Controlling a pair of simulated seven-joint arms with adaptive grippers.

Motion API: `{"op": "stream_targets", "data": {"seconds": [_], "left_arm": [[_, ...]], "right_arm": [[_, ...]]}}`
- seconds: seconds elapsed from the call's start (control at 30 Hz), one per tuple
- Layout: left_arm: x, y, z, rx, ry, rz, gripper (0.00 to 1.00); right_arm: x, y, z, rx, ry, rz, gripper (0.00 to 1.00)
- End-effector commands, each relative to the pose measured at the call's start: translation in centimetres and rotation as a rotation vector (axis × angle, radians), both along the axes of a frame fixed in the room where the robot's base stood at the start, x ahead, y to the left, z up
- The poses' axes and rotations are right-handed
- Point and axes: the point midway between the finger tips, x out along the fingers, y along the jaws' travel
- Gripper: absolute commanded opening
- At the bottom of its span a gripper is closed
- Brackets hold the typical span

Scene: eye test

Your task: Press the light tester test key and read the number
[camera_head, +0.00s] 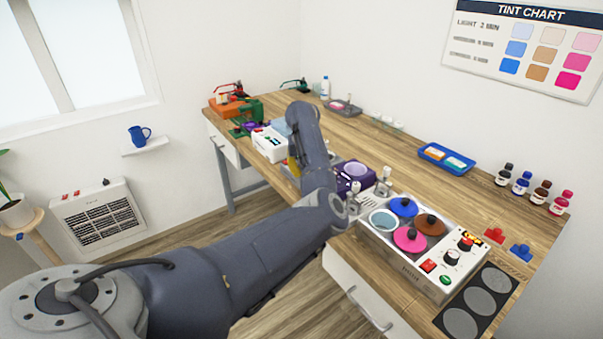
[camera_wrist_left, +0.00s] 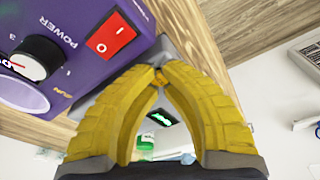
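A white box (camera_head: 270,143) with small coloured marks stands on the bench left of my arm. It may be the light tester, but it is too small to be sure. In the left wrist view a small dark display (camera_wrist_left: 161,117) with a green glow shows between the fingers; I cannot read a number. No test key can be made out. My left gripper has yellow fingers (camera_wrist_left: 159,78) whose tips meet with nothing visible between them. In the head view the gripper (camera_head: 293,168) is mostly hidden behind my arm, near the white box. My right gripper is not in view.
A purple machine (camera_head: 352,178) with a power knob (camera_wrist_left: 38,58) and red switch (camera_wrist_left: 112,34) is close by the left fingers. A tint bath (camera_head: 392,257) with coloured lids stands right of it. Bottles (camera_head: 521,183) and a blue tray (camera_head: 432,153) are farther right.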

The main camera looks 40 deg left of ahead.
Motion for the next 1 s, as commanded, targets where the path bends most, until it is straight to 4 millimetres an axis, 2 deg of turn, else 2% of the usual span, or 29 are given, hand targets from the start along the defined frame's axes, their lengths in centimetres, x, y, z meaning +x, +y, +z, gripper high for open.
{"op": "stream_targets", "data": {"seconds": [0.17,1.0], "left_arm": [[0.0,-0.1,0.3,-0.003,0.002,0.000,0.00],[0.0,-0.1,6.1,-0.001,0.002,0.000,0.00]], "right_arm": [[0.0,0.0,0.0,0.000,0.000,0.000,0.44],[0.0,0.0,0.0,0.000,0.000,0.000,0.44]]}}
